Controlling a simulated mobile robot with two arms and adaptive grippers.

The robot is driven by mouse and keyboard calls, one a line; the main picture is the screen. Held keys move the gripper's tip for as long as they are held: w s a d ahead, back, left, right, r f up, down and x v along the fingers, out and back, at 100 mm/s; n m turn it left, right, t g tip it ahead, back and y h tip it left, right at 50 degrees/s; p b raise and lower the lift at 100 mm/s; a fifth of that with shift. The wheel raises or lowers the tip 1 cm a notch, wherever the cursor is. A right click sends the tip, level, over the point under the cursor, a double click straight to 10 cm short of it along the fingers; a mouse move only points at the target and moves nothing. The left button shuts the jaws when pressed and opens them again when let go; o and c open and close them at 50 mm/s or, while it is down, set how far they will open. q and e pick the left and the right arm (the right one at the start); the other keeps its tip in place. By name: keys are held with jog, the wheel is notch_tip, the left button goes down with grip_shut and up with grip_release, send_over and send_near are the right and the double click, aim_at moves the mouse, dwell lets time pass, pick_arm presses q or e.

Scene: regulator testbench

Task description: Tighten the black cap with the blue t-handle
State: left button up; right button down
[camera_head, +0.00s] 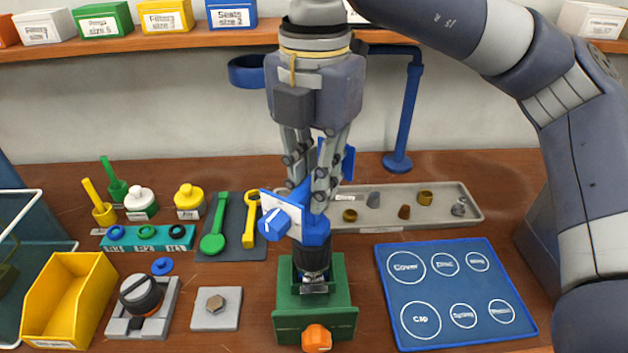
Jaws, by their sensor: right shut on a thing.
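My right gripper (312,200) comes down from the top centre and is shut on the blue t-handle (314,233). The handle's crossbar runs between the fingers, with one blue end showing at the front left and some blue behind the fingers. The handle stands upright over the black cap (317,259), which sits above the green vise (315,322) with an orange knob. The handle looks seated on the cap, but the exact contact is hidden. My left gripper is not in view.
A blue mat (453,333) with labelled circles lies to the right. A grey parts tray (462,220) and a blue stand (399,130) are behind. A yellow bin (65,298), a grey fixture with a black round part (141,296) and a hex-bolt block (216,309) are left.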

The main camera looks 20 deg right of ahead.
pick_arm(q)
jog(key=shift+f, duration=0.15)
pick_arm(e)
jog(key=shift+m+b, duration=0.4)
jog(key=shift+m, duration=0.2)
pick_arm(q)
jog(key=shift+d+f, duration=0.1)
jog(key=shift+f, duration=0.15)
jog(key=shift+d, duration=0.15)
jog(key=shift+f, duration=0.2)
pick_arm(e)
jog(key=shift+m, duration=0.4)
jog(key=shift+s+d+m+b, duration=0.1)
jog(key=shift+d+m+b, duration=0.05)
jog(key=shift+m+b, duration=0.35)
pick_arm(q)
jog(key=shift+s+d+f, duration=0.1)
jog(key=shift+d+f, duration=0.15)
